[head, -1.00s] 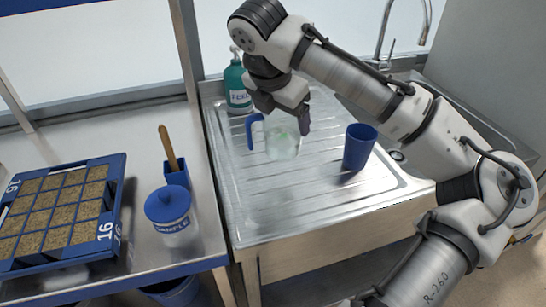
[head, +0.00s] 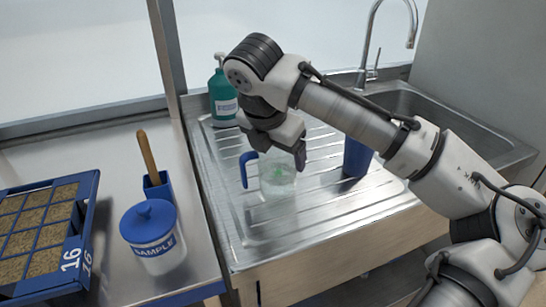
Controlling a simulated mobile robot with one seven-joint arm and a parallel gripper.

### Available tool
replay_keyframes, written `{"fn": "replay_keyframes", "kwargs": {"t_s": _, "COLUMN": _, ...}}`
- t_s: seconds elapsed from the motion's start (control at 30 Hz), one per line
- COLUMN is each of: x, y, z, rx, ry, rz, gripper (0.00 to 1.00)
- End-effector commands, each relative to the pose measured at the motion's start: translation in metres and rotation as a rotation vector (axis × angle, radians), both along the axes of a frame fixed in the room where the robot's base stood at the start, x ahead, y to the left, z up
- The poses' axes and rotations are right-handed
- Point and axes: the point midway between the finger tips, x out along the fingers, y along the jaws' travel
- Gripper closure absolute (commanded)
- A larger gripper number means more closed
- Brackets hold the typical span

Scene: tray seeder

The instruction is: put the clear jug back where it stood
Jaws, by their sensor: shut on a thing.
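The clear jug (head: 278,181) has a blue handle (head: 246,169) on its left side and something green showing in or through it. It is upright over the ribbed steel drainboard (head: 240,228); I cannot tell whether its base touches the surface. My gripper (head: 285,158) points down from above and is shut on the jug at its rim. The gripper body hides part of the jug's top.
A blue cup (head: 356,158) stands just right of the jug, partly behind my arm. A green pump bottle (head: 222,94) is at the back left. The sink (head: 440,125) and tap are at right. A sample pot (head: 152,240) and seed tray (head: 72,262) are on the left bench.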

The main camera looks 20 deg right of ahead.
Motion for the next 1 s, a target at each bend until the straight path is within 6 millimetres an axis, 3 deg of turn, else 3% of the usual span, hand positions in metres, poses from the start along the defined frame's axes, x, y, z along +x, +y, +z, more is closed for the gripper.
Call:
{"fn": "replay_keyframes", "kwargs": {"t_s": 0.3, "x": 0.0, "y": 0.0, "z": -0.001, "rx": 0.001, "ry": -0.001, "rz": 0.0, "gripper": 0.56}}
{"fn": "replay_keyframes", "kwargs": {"t_s": 0.33, "x": 0.0, "y": 0.0, "z": -0.002, "rx": 0.0, "ry": 0.0, "rz": 0.0, "gripper": 0.16}}
{"fn": "replay_keyframes", "kwargs": {"t_s": 0.47, "x": 0.0, "y": 0.0, "z": -0.001, "rx": 0.0, "ry": 0.0, "rz": -0.001, "gripper": 0.0}}
{"fn": "replay_keyframes", "kwargs": {"t_s": 0.77, "x": 0.0, "y": 0.0, "z": 0.002, "rx": -0.001, "ry": -0.001, "rz": -0.001, "gripper": 0.0}}
{"fn": "replay_keyframes", "kwargs": {"t_s": 1.0, "x": -0.01, "y": 0.011, "z": 0.04, "rx": 0.0, "ry": -0.004, "rz": 0.0, "gripper": 0.0}}
